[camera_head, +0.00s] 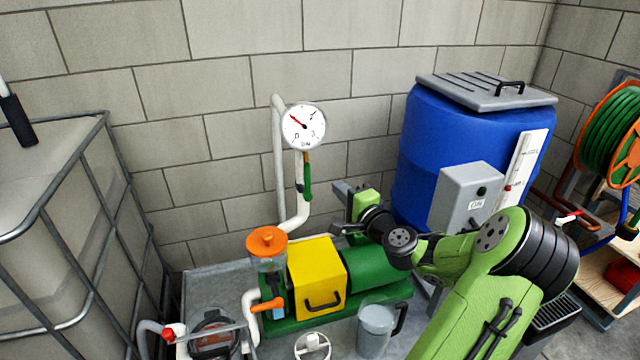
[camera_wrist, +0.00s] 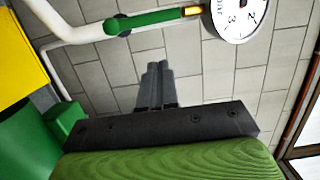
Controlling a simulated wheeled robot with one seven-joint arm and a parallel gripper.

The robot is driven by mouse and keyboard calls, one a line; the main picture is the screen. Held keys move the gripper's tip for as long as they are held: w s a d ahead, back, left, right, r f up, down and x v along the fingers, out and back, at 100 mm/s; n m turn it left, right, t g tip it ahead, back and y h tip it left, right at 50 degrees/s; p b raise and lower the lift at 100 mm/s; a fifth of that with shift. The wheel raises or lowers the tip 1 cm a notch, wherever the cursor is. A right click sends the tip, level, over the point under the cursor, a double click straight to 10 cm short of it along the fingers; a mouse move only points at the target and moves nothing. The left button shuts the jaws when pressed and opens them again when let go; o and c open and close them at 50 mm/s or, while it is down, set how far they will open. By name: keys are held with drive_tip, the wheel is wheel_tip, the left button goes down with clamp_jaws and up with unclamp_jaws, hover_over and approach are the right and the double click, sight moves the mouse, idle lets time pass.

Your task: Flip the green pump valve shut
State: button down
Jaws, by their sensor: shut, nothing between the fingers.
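The green pump valve handle (camera_head: 308,183) hangs down along the white pipe below the round gauge (camera_head: 304,126), with a brass-coloured piece at its upper end. In the wrist view, the green handle (camera_wrist: 150,19) lies across the top along the pipe, beside the gauge (camera_wrist: 238,14). My gripper (camera_head: 339,187) is to the right of the handle, apart from it. In the wrist view, my gripper (camera_wrist: 158,68) has its dark fingers together and empty, pointing toward the pipe and handle.
The pump with a yellow box (camera_head: 317,276), green motor (camera_head: 375,266) and orange-lidded strainer (camera_head: 267,243) stands below. A grey jug (camera_head: 376,328) is in front. A blue barrel (camera_head: 425,150) stands behind my arm, and a caged tank (camera_head: 60,230) at left.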

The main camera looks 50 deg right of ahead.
sight(307, 183)
drive_tip(key=w+a, duration=0.1)
drive_tip(key=w, duration=0.5)
drive_tip(key=shift+a, duration=0.1)
drive_tip(key=shift+a, duration=0.1)
